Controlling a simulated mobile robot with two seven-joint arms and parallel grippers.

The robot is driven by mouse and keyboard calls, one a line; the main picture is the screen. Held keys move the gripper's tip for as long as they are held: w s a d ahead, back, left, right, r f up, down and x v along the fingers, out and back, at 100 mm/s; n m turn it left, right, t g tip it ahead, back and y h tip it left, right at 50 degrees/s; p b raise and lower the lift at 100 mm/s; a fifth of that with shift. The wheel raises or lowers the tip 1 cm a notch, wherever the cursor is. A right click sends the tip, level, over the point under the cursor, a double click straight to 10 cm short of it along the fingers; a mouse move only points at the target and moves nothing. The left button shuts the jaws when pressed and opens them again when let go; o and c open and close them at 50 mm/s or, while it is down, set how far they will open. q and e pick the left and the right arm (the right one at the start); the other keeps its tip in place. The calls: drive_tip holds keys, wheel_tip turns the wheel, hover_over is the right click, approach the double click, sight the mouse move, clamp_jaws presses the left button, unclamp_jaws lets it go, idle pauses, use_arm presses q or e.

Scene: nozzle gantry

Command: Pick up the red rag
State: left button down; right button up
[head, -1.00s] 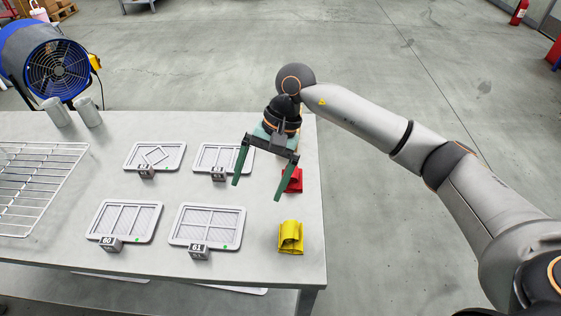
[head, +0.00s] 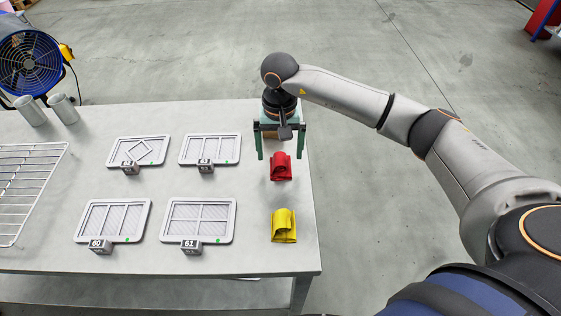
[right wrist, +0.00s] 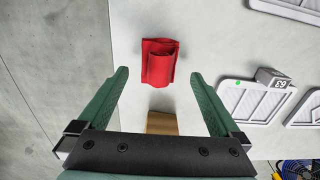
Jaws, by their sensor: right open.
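The red rag (head: 281,167) lies folded on the table's right part, behind the yellow rag. It also shows in the right wrist view (right wrist: 158,66), ahead of the fingertips and roughly between their lines. My right gripper (head: 279,157) is open and empty, its green fingers pointing down around the far end of the red rag in the head view. In the right wrist view the two fingers (right wrist: 160,73) stand wide apart and do not touch the rag. My left gripper is not in view.
A yellow rag (head: 284,226) lies in front of the red one. Several framed panels with number blocks, such as panel 61 (head: 199,220), lie to the left. A brown block (right wrist: 162,123) sits near the gripper. A wire rack (head: 27,190), two metal cups and a blue fan (head: 27,66) are farther left.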

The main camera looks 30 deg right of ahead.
sight(280, 157)
drive_tip(key=shift+s+f, duration=0.1)
drive_tip(key=shift+f, duration=1.8)
drive_tip(key=c, duration=1.5)
